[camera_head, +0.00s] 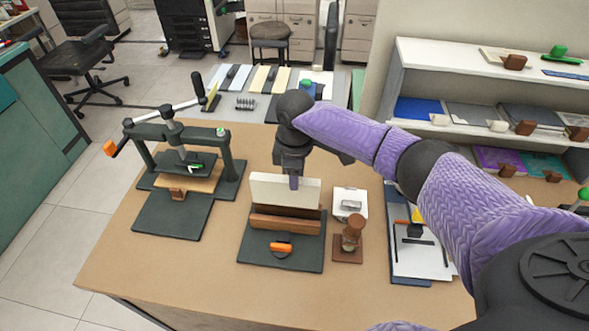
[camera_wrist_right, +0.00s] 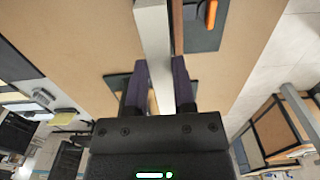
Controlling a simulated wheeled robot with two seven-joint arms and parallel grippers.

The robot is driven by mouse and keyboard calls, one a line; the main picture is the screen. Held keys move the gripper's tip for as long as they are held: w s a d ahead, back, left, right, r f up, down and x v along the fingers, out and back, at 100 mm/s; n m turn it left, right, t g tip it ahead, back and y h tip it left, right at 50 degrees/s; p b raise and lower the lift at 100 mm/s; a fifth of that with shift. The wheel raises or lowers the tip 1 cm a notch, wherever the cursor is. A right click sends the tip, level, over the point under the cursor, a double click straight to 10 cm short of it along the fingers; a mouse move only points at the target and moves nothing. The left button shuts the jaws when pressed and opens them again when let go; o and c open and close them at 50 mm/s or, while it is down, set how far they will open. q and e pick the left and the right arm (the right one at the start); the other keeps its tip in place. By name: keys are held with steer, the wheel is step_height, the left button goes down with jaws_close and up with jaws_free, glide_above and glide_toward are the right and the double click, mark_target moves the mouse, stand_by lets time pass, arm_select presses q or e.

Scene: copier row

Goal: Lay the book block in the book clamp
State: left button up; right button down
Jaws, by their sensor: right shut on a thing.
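The book block (camera_head: 283,187) is a white upright slab in the head view, and it also shows in the wrist view (camera_wrist_right: 153,35) as a long pale strip. My right gripper (camera_head: 293,180) points down and is shut on its top edge, with the dark fingers (camera_wrist_right: 160,85) on either face. The book clamp (camera_head: 285,223) has brown wooden bars on a dark base with an orange knob (camera_head: 281,248). The block stands upright at the clamp's bars, its lower edge close to their tops. I cannot tell whether it touches them. My left gripper is not in view.
A dark press (camera_head: 178,150) with a long handle stands at the left of the table. A small white box (camera_head: 350,203) and a brown stamp (camera_head: 352,235) stand just right of the clamp. A white board (camera_head: 420,258) lies farther right. Shelves (camera_head: 480,125) stand behind my right arm.

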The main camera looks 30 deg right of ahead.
mark_target(295, 199)
step_height(295, 199, down, 7)
steer(key=b, duration=0.3)
steer(key=shift+f, duration=0.45)
steer(key=shift+f, duration=0.15)
steer(key=shift+c, duration=1.8)
jaws_free()
